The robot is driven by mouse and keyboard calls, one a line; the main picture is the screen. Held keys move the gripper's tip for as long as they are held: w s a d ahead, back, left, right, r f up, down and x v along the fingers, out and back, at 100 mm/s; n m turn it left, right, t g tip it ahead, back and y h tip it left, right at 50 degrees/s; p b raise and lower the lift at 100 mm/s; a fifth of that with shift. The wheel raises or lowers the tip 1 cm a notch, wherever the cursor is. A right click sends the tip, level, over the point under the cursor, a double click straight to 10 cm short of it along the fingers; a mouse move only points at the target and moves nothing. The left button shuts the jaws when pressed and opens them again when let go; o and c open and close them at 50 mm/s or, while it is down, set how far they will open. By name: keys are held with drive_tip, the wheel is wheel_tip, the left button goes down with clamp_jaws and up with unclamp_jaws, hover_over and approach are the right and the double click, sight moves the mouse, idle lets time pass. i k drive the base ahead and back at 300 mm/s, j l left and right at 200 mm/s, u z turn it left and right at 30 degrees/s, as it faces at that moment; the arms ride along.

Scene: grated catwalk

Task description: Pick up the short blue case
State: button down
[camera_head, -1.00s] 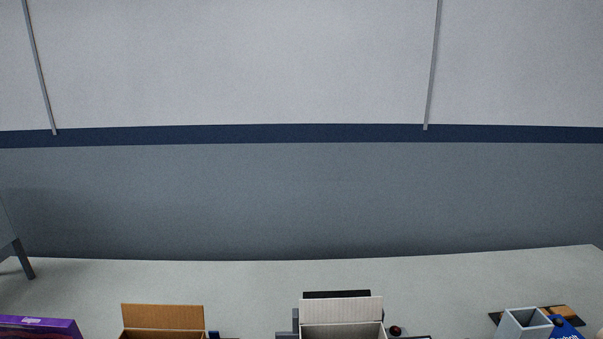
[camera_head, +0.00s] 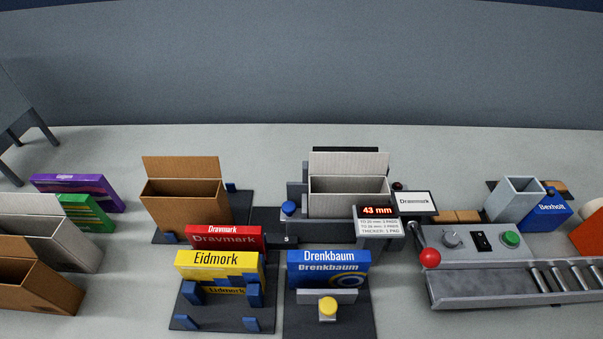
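Two blue cases show. A blue case lettered Drenkbaum (camera_head: 329,272) stands upright on a dark plate at front centre, behind a grey bar with a yellow knob. Another blue case lettered Bexholt (camera_head: 545,211) leans at the right, beside a grey open-topped bin and behind the control panel. The Drenkbaum case looks wider; I cannot tell which one is the short one. My gripper is not in view.
A yellow Eidmork case (camera_head: 219,266) and a red Dravmark case (camera_head: 226,237) stand left of the Drenkbaum case. Behind are a brown open box (camera_head: 186,204) and a white open box (camera_head: 349,196). A 43 mm display (camera_head: 377,212) and roller conveyor (camera_head: 520,282) stand to the right.

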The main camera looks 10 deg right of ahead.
sight(307, 269)
drive_tip(key=l+u, duration=0.15)
drive_tip(key=u, duration=0.3)
drive_tip(key=k+l+u, duration=0.1)
drive_tip(key=u, duration=0.35)
drive_tip(key=l+u, duration=0.15)
drive_tip(key=u, duration=0.25)
drive_tip(key=k+u, duration=0.15)
drive_tip(key=u, duration=0.3)
drive_tip(key=k+l, duration=0.25)
